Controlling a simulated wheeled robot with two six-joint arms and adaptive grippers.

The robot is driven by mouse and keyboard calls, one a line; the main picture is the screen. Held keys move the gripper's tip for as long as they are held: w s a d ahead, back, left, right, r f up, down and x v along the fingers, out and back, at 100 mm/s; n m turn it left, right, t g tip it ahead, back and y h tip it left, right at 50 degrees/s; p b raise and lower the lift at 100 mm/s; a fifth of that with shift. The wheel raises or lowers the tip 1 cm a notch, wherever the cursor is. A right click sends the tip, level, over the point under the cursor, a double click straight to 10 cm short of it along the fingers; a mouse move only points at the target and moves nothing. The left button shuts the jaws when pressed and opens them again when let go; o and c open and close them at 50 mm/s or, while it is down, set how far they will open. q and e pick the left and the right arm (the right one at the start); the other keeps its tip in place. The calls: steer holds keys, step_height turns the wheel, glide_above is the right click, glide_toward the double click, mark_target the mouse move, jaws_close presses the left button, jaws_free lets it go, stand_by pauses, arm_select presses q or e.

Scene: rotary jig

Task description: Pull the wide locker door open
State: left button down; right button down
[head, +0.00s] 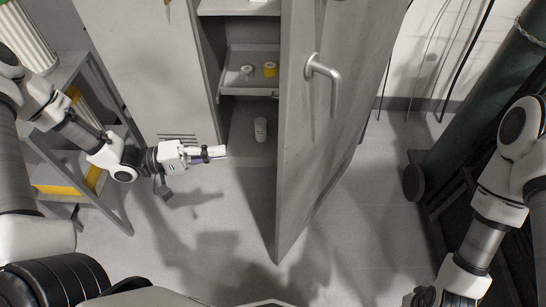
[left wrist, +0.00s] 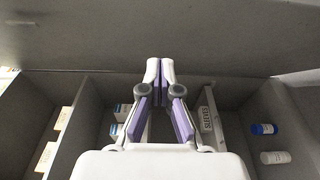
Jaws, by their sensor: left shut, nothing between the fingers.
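The locker door (head: 318,150) stands swung open to the right in the head view, its edge toward me. Its bar handle (head: 323,72) is on the face at the right of that edge, with nothing holding it. The grey locker (head: 262,28) is open behind it, with shelves showing. My left gripper (head: 224,152) is shut and empty, low in front of the opening, left of the door and apart from the handle. Its closed fingertips show in the left wrist view (left wrist: 160,68). My right gripper (head: 424,297) is at the bottom right, partly cut off, and its fingers are unclear.
A closed grey panel with vent slots (head: 148,65) is left of the opening. Inside, a yellow container (head: 270,69) sits on a shelf and a white bottle (head: 260,129) stands lower. A shelf rack (head: 92,130) is at left, a dark green cylinder (head: 490,90) at right.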

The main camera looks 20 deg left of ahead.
arm_select(q)
steer(key=s+d+b+x, duration=0.1)
steer(key=s+x, duration=0.1)
steer(key=x, duration=1)
steer(key=shift+d, duration=0.35)
